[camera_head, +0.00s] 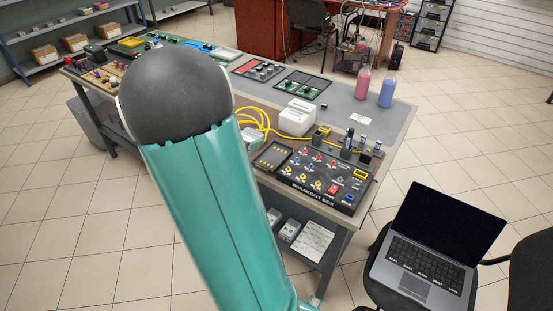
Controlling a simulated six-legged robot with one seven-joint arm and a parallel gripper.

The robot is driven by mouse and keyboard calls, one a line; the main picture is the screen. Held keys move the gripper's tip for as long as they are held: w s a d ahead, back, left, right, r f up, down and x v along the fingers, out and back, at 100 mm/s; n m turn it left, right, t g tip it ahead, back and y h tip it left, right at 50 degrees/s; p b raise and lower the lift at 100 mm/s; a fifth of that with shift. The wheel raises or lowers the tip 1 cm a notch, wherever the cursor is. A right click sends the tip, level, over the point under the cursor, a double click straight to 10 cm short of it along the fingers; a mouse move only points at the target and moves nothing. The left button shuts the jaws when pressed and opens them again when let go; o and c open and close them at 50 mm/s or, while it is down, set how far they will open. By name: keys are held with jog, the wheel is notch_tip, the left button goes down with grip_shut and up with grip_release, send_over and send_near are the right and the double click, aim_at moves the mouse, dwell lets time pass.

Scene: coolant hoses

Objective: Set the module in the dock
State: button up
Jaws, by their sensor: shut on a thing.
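My teal arm with its dark round joint fills the left middle of the head view and covers part of the workbench (345,118). My gripper is not visible; the arm may hide it. I cannot tell for sure which thing is the module or which is the dock. A white box-shaped unit (297,117) sits on the bench beside a coiled yellow cable (262,124). A black breakout box (318,179) with coloured knobs and sockets lies at the bench's near end. Several small dark upright pieces (348,139) stand at its far edge.
A pink bottle (363,83) and a blue bottle (388,90) stand at the bench's right edge. Panels with green parts (301,84) lie farther back. A laptop (432,250) rests on a chair at right.

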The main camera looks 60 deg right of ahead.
jog(key=shift+s+d, duration=0.15)
jog(key=shift+d, duration=0.15)
jog(key=f+x, duration=0.1)
jog(key=x, duration=0.4)
jog(key=a+f+x, duration=0.1)
jog(key=x, duration=0.4)
jog(key=f+x, duration=0.1)
jog(key=x, duration=0.4)
jog(key=shift+a+f, duration=0.1)
jog(key=shift+f, duration=0.1)
jog(key=shift+d+f, duration=0.35)
jog(key=shift+f, duration=1.55)
jog(key=shift+f, duration=0.3)
jog(key=shift+f, duration=0.15)
jog(key=o, duration=1.2)
jog(key=shift+o, duration=0.2)
